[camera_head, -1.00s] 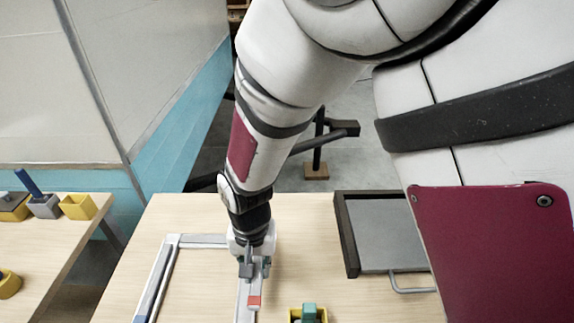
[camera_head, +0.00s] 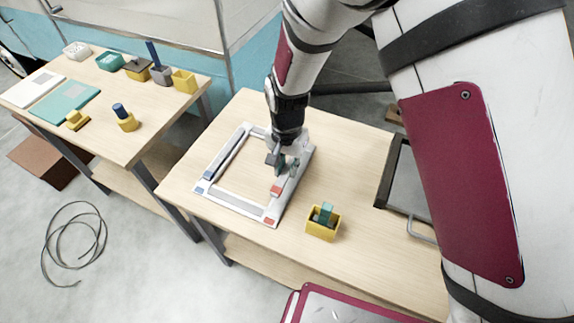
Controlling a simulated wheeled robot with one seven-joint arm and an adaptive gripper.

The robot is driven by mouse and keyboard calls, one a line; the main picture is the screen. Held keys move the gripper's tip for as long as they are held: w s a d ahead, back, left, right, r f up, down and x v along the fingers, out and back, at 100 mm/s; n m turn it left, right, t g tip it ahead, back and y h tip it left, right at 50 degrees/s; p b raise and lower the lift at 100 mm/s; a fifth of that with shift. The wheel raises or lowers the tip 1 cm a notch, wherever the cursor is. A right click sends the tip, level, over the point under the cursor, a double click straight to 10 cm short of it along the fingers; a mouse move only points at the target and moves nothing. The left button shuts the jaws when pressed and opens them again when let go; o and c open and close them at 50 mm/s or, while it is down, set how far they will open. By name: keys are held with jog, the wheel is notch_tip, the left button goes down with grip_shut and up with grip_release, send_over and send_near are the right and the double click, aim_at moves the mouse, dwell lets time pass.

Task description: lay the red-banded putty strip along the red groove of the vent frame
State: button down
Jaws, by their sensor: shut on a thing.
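The white vent frame (camera_head: 236,203) lies on the wooden table, with red and blue marks on its near side. The red mark (camera_head: 269,221) is at its near right corner. The red-banded putty strip (camera_head: 275,189) is at the frame's right side, its red band toward me; my gripper hides much of it. My gripper (camera_head: 281,163) points down over that side and is shut on the strip. I cannot tell whether the strip lies down in the groove or just above it. A grey strip with a blue band (camera_head: 207,175) lies along the frame's left side.
A yellow bin (camera_head: 322,232) holding a green block stands right of the frame. A dark-edged grey tray (camera_head: 410,180) with a handle is farther right. The left table (camera_head: 150,125) carries small yellow, grey and teal items. A cable coil (camera_head: 75,245) lies on the floor.

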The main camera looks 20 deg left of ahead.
aim_at(287, 187)
jog(key=shift+f+b, duration=0.65)
jog(key=shift+f, duration=2.2)
jog(key=shift+f, duration=0.5)
jog(key=c, duration=1.4)
grip_release()
jog(key=shift+o, duration=0.2)
notch_tip(287, 187, up, 12)
jog(key=shift+r, duration=0.1)
